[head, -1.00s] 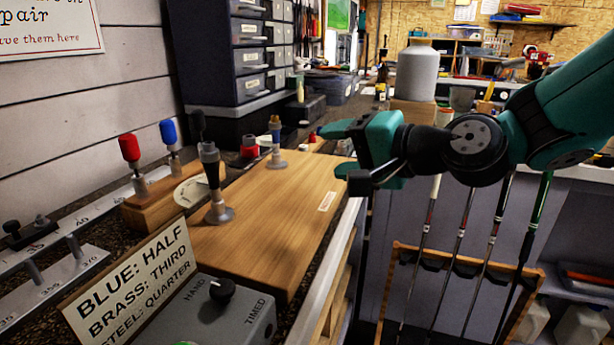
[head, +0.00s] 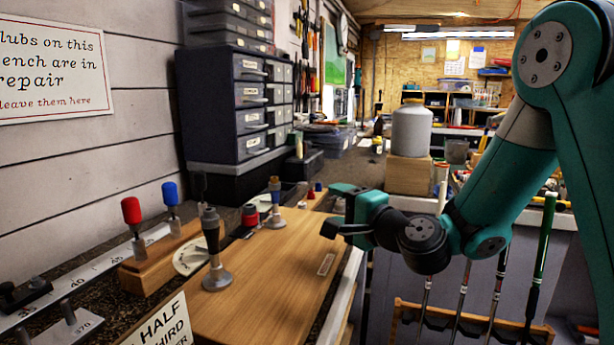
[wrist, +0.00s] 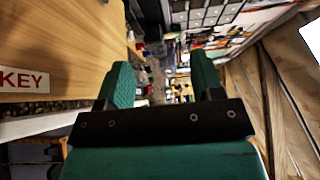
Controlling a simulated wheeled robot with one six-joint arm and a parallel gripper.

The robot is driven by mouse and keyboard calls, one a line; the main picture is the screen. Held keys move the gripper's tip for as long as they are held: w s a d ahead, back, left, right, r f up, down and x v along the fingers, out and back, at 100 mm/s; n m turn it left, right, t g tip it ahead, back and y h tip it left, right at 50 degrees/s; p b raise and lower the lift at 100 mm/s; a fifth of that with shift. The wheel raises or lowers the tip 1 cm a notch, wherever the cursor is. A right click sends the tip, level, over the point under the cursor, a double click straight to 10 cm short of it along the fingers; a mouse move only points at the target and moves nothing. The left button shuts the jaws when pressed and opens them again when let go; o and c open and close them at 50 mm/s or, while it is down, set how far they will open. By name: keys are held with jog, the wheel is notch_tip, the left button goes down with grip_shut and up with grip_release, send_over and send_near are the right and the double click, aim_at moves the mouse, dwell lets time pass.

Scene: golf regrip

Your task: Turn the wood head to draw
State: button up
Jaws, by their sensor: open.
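My gripper (head: 338,208) is open and empty, pointing left above the right edge of the wooden board (head: 255,285). In the wrist view its two green fingers (wrist: 163,85) stand apart with nothing between them. A red-handled tool (head: 131,212) and a blue-handled tool (head: 170,194) stand in a small wooden block (head: 152,272) at the left. A white dial (head: 190,258) lies beside the block. A grey-topped post (head: 213,250) and a brass-and-blue post (head: 275,205) stand on the board. I cannot make out a wood head in either view.
Drawer cabinets (head: 237,105) stand behind the board against the wall. A grey canister (head: 411,130) sits on a wooden block (head: 408,175). Golf clubs stand in a wooden rack (head: 470,320) below the bench. In the wrist view a KEY label (wrist: 24,80) lies on the board.

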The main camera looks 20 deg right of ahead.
aim_at(309, 191)
jog(key=p+x, duration=0.5)
jog(key=x, duration=0.5)
jog(key=shift+w+a+f, duration=0.1)
jog(key=shift+w+a, duration=0.05)
jog(key=shift+w, duration=0.2)
grip_shut()
